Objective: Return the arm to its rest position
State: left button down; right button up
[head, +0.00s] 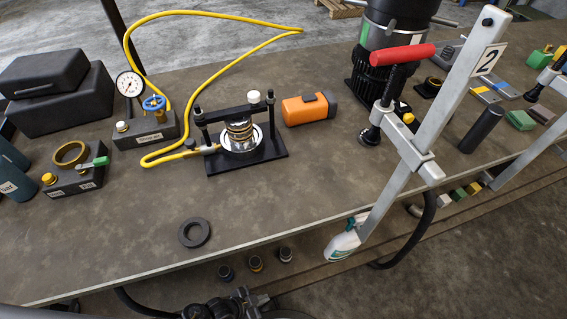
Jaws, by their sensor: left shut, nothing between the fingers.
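My left gripper (252,301) shows at the bottom edge of the head view, dark and partly cut off by the frame. It is shut and empty, below the front edge of the workbench (330,180) in the picture and apart from the things on it. Most of my left arm is out of view. My right gripper is not in view.
A large silver clamp (425,130) with a red handle rises at right. Small cylinders (256,263) sit below the edge.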

pick_arm(q)
jog(key=s+a+f+n+g+y, duration=0.1)
jog(key=s+a+f+n+y, duration=0.2)
jog(key=s+a, duration=0.6)
jog(key=s+a+f+n+g+y+p, duration=0.1)
jog(key=s+a+f+n+y, duration=0.3)
jog(key=s+a, duration=0.6)
notch_tip(320, 180, down, 3)
jog(key=s+n+g, duration=0.1)
jog(key=n, duration=0.1)
jog(key=shift+a+r+n+y+p, duration=0.2)
jog(key=shift+a+n+y+p, duration=0.05)
jog(key=shift+n+y+p, duration=0.05)
